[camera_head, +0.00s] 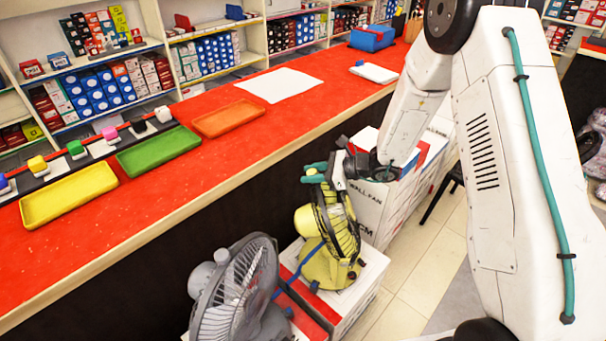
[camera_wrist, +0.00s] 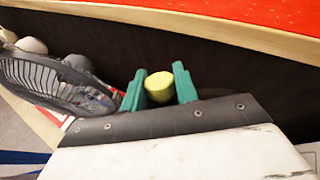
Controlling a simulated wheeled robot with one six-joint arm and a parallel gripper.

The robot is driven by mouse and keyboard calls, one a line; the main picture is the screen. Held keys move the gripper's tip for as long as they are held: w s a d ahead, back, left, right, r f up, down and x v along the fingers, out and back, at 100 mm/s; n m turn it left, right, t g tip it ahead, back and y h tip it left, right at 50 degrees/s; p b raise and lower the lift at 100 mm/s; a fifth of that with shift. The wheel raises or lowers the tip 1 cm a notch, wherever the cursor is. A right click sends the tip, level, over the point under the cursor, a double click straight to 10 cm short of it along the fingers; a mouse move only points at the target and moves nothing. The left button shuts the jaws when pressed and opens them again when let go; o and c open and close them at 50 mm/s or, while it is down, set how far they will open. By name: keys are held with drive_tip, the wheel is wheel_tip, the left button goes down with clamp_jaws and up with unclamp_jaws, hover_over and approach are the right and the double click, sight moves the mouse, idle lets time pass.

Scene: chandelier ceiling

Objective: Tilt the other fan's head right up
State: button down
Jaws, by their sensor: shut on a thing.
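A yellow fan (camera_head: 325,245) stands on a box beside the counter. Its round cage faces right and its rounded motor housing is on the left. My gripper (camera_head: 315,174), with green fingers, is at the top of the yellow fan. In the wrist view, my gripper (camera_wrist: 160,88) has a rounded yellow part (camera_wrist: 160,88) of that fan between its fingers, shut on it. A grey fan (camera_head: 235,292) stands nearer, to the left, with its cage facing right. It also shows at the left of the wrist view (camera_wrist: 50,82). The gripper hides some of the yellow fan's top.
The red counter (camera_head: 330,95) runs along the left, its wooden edge close to both fans. It holds yellow (camera_head: 68,194), green (camera_head: 158,150) and orange (camera_head: 228,118) trays. White boxes (camera_head: 372,205) stand behind the yellow fan. Tiled floor (camera_head: 420,270) is clear to the right.

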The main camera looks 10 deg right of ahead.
drive_tip(key=shift+a+f, duration=0.4)
drive_tip(key=shift+a, duration=0.35)
drive_tip(key=c, duration=1.1)
unclamp_jaws()
drive_tip(key=v, duration=0.7)
drive_tip(key=shift+d+r, duration=0.15)
drive_tip(key=shift+d, duration=0.2)
drive_tip(key=shift+s, duration=0.15)
